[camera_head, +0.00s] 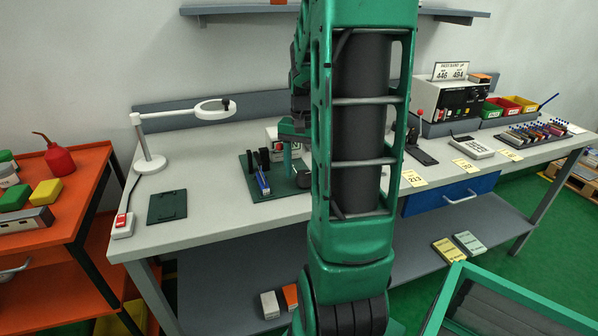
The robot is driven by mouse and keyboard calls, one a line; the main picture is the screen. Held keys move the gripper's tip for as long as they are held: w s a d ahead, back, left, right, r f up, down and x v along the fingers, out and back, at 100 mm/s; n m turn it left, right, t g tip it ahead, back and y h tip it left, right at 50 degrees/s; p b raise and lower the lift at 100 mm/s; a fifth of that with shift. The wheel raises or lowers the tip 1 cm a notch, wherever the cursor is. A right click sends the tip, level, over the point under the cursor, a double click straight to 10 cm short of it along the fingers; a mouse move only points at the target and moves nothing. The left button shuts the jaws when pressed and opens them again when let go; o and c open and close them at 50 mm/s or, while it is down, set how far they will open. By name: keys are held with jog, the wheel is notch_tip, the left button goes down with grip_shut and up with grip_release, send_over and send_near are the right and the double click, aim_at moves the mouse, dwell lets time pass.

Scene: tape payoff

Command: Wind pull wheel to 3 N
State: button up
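A dark green base plate (285,190) lies on the grey bench, left of my arm. Black upright parts (264,157) stand on it, with a small blue piece (263,184) in front of them. This looks like the tape payoff fixture, but I cannot make out which part is the pull wheel.
A magnifier lamp (152,160), a dark green plate (167,206) and a red switch box (122,225) stand left on the bench. An instrument box (450,99), colored bins (518,103) and a rack (535,133) stand right. An orange cart (62,185) is at the left.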

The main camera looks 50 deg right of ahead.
aim_at(303, 174)
notch_tip(303, 174, up, 11)
dwell(0.6)
jog(key=shift+f, duration=0.15)
